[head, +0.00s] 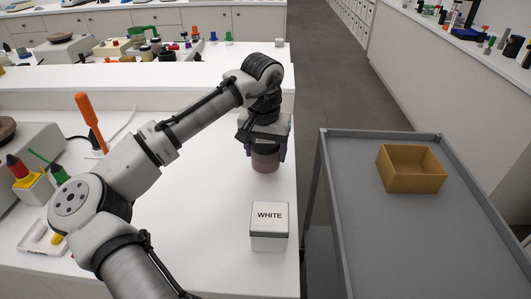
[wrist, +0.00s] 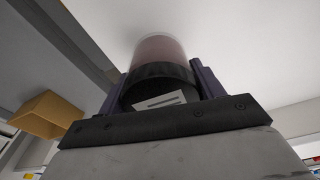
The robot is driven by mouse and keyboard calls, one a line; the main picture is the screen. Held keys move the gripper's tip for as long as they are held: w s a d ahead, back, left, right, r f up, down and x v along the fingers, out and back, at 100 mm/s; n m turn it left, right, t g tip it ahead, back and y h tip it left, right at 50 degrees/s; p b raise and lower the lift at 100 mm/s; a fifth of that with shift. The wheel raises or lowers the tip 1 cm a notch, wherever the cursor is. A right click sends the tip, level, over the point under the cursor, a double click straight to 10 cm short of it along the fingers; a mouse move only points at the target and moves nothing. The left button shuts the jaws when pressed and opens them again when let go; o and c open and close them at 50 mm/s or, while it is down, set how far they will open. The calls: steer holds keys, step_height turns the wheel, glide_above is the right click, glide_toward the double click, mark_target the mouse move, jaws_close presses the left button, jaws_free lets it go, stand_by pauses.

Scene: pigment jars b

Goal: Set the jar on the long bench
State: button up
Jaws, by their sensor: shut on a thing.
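The jar (head: 265,162) has a dull mauve body and looks upright, held below my gripper (head: 264,146) over the right part of a white bench (head: 200,235). In the wrist view the jar (wrist: 160,50) shows a black lid with a pale label, between the two fingers of my gripper (wrist: 160,85). The fingers are shut on the jar at its lid end. The fingers and wrist hide the jar's top in the head view. I cannot tell whether its base touches the white surface. Another long white counter (head: 440,80) runs along the right.
A white box marked WHITE (head: 269,228) stands on the bench in front of the jar. A grey cart (head: 385,245) with an open tan box (head: 412,170) stands to the right across a gap. Bare bench lies around the jar. Tools and pots crowd the left.

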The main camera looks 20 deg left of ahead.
steer(key=shift+f, duration=0.8)
steer(key=shift+f, duration=0.15)
steer(key=o, duration=1.1)
steer(key=shift+c, duration=0.2)
steer(key=r, duration=0.4)
steer(key=s+r+b, duration=0.1)
steer(key=r, duration=0.7)
steer(key=shift+s+r+b, duration=0.15)
steer(key=shift+s+b, duration=0.05)
steer(key=shift+b, duration=0.15)
